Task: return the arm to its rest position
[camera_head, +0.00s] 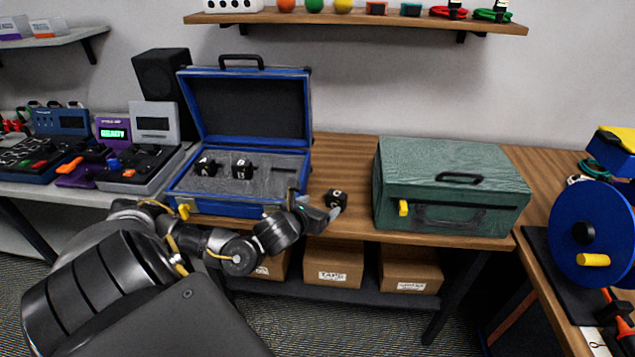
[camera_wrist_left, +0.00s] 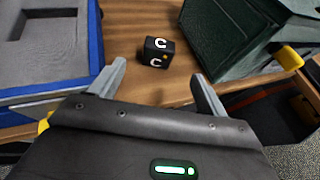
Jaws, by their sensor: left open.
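My left arm comes in from the lower left of the head view. Its gripper (camera_head: 318,211) is over the front of the wooden table, between the blue case and the green case. In the left wrist view the two fingers of the left gripper (camera_wrist_left: 158,85) are spread apart with nothing between them. A small black cube marked C (camera_head: 336,199) sits on the table just beyond the fingertips. The cube also shows in the left wrist view (camera_wrist_left: 157,52), apart from both fingers. My right gripper is not in view.
The open blue case (camera_head: 243,206) holds two black cubes in grey foam. The shut green case (camera_head: 452,185) stands to the right. Cardboard boxes (camera_head: 333,263) are on the shelf below. A blue reel (camera_head: 590,232) stands far right.

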